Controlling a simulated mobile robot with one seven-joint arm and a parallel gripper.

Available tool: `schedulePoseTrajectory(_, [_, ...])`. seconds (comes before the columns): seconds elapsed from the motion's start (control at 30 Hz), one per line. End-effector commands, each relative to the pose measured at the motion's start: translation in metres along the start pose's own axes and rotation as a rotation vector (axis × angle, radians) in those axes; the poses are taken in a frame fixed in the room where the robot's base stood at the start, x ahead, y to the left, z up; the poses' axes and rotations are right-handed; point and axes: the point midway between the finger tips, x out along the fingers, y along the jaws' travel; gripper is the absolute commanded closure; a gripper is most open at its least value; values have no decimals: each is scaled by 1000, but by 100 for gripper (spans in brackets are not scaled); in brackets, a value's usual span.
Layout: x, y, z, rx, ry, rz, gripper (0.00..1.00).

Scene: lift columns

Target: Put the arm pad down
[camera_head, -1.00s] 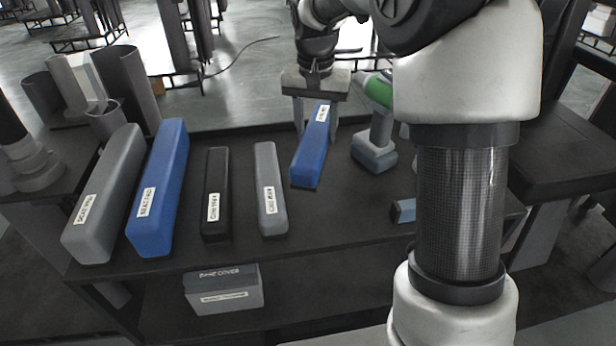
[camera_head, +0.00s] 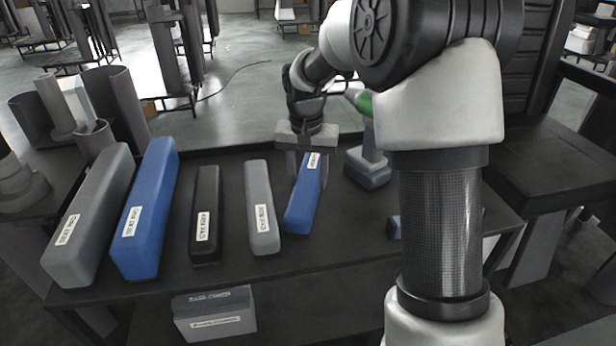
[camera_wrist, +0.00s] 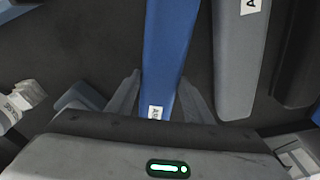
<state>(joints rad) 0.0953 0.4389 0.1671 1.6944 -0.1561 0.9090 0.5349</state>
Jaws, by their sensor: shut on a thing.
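The blue arm pad (camera_head: 301,208) is a long narrow block with a white label at its far end. My gripper (camera_head: 309,165) is shut on that labelled end, its fingers on either side. The wrist view shows the blue pad (camera_wrist: 168,50) between the two fingers. The pad lies roughly parallel to the small grey pad (camera_head: 261,190) on its left, with a narrow gap between them. I cannot tell whether its underside touches the dark table (camera_head: 330,235).
Left of the grey pad lie a black pad (camera_head: 206,225), a larger blue pad (camera_head: 147,215) and a larger grey pad (camera_head: 90,220). A green-and-grey drill (camera_head: 368,165) stands close on the right. A grey box (camera_head: 214,315) sits on the lower shelf. Table at front right is partly clear.

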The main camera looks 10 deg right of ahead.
Motion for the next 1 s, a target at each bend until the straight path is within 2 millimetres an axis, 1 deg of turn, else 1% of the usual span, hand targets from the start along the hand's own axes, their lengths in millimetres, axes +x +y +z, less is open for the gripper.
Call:
schedulePoseTrajectory(0.03, [1,0,0,0,0,0,48])
schedulePoseTrajectory(0.1, [1,0,0,0,-1,0,36])
schedulePoseTrajectory(0.13, [1,0,0,0,-1,0,35])
schedulePoseTrajectory(0.37, [0,0,0,0,-1,0,35])
schedulePoseTrajectory(0.5, [-7,0,0,0,0,0,35])
schedulePoseTrajectory(0.57, [-15,0,-1,0,1,0,35])
schedulePoseTrajectory(0.67, [-34,-1,-1,-1,2,-1,35])
schedulePoseTrajectory(0.9, [-87,-1,-1,-1,3,-1,35])
schedulePoseTrajectory(1.0, [-103,-1,-1,0,1,-1,35])
